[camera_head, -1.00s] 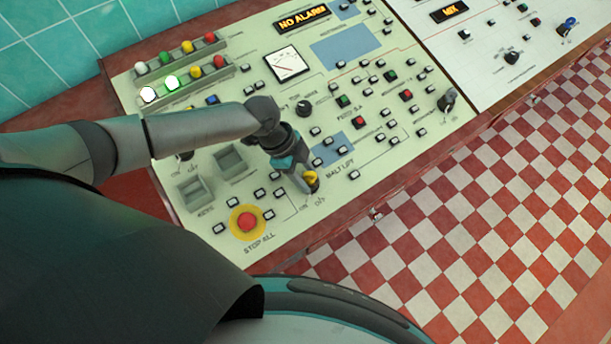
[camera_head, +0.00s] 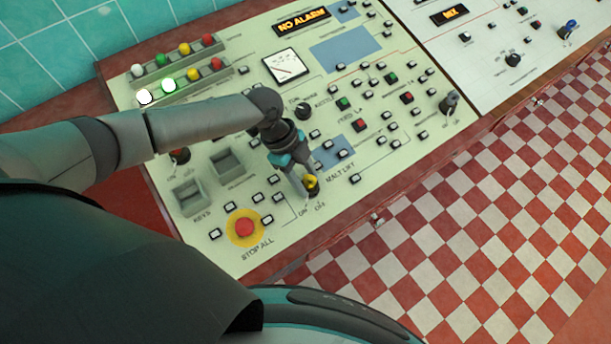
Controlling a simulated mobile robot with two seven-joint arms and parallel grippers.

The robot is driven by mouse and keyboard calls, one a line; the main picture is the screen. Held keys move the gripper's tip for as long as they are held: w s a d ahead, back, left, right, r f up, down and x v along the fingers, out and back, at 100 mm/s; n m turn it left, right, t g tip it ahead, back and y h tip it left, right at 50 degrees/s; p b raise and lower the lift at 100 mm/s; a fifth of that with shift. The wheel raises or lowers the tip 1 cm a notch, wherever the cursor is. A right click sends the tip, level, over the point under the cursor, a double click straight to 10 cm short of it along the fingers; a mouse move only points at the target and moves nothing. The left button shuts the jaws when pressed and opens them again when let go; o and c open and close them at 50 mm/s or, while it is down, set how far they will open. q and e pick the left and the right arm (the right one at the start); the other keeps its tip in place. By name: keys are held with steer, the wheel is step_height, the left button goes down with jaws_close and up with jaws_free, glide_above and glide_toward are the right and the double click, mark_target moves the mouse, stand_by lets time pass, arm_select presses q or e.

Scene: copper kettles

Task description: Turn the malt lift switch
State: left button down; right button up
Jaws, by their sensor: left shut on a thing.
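My left gripper (camera_head: 308,190) reaches down from the left and is shut on the switch. Its fingers and wrist cover part of the knob, so its exact angle is hard to tell. My right gripper is not in view.
A red stop button on a yellow disc (camera_head: 244,227) lies close to the left of my gripper. Small push buttons surround the switch. A dark lever switch (camera_head: 448,102) stands at the panel's right. The checkered floor (camera_head: 480,215) is clear.

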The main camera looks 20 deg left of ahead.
arm_select(q)
steer(key=shift+c, duration=1.7)
jaws_free()
steer(key=p+v, duration=0.1)
steer(key=v, duration=1.4)
